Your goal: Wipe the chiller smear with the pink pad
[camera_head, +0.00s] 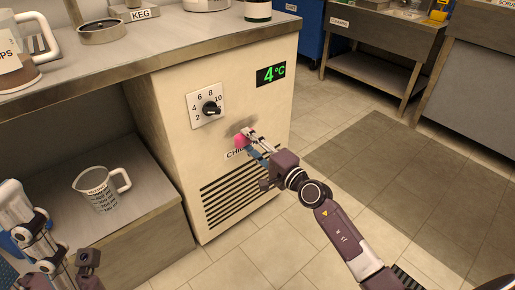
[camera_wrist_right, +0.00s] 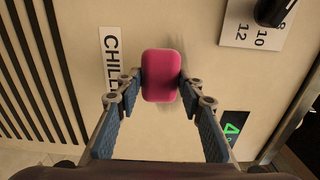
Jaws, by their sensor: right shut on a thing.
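The pink pad (camera_wrist_right: 161,76) is held between the fingertips of my right gripper (camera_wrist_right: 160,90), which is shut on it. In the head view the pad (camera_head: 241,141) is at the front of the cream chiller (camera_head: 170,105), just above its label. The dark grey smear (camera_head: 244,125) shows on the panel above and beside the pad; in the right wrist view part of it (camera_wrist_right: 183,40) shows around the pad, which hides the rest. I cannot tell whether the pad touches the panel. My left gripper (camera_head: 70,262) is at the lower left of the head view, its fingers unclear.
A numbered dial (camera_head: 209,108) and a green 4°C display (camera_head: 270,75) are on the chiller front, with vent slots (camera_head: 235,190) below. A measuring jug (camera_head: 101,188) stands on the low shelf at left. A dark mat (camera_head: 400,175) lies on the open floor at right.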

